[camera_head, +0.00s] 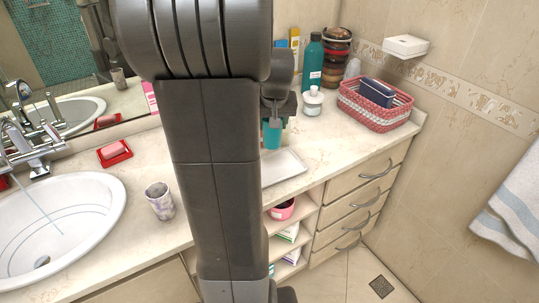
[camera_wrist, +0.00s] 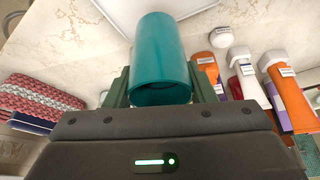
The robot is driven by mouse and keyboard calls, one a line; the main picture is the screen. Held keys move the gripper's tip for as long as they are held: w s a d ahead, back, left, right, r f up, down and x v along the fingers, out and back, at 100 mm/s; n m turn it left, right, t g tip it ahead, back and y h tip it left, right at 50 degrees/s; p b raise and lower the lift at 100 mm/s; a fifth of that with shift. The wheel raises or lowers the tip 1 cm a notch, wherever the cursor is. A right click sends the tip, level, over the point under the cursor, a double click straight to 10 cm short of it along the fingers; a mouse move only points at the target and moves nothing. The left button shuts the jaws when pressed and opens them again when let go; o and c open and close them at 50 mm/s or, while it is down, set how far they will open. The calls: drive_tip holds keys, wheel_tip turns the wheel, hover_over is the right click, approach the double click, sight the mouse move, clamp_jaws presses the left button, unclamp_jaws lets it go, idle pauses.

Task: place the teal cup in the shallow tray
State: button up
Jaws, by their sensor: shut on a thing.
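The teal cup (camera_head: 272,134) is between the fingers of my gripper (camera_head: 277,106), beside my dark arm. In the wrist view the cup (camera_wrist: 158,55) fills the space between the two fingers of my gripper (camera_wrist: 160,88), which is shut on it. The shallow white tray (camera_head: 285,168) lies on the counter, just in front of the cup in the head view, its left part hidden by my arm. The tray (camera_wrist: 118,12) also shows at the top edge of the wrist view, partly behind the cup. I cannot tell how high the cup is above the counter.
A white jar (camera_head: 313,103), a tall teal bottle (camera_head: 313,65) and a red woven basket (camera_head: 376,107) stand at the back right. A marbled tumbler (camera_head: 160,201), a red soap dish (camera_head: 115,154) and the sink (camera_head: 60,220) are left of my arm. Counter right of the tray is clear.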

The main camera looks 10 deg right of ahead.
sight(273, 136)
wheel_tip(273, 136, down, 9)
drive_tip(key=shift+s+f+p, duration=0.1)
drive_tip(key=shift+p, duration=0.3)
drive_tip(key=shift+f, duration=0.1)
drive_tip(key=o, duration=1)
drive_tip(key=shift+s+r, duration=0.1)
drive_tip(key=shift+r, duration=0.55)
drive_tip(key=v, duration=1.1)
drive_tip(key=shift+b, duration=0.4)
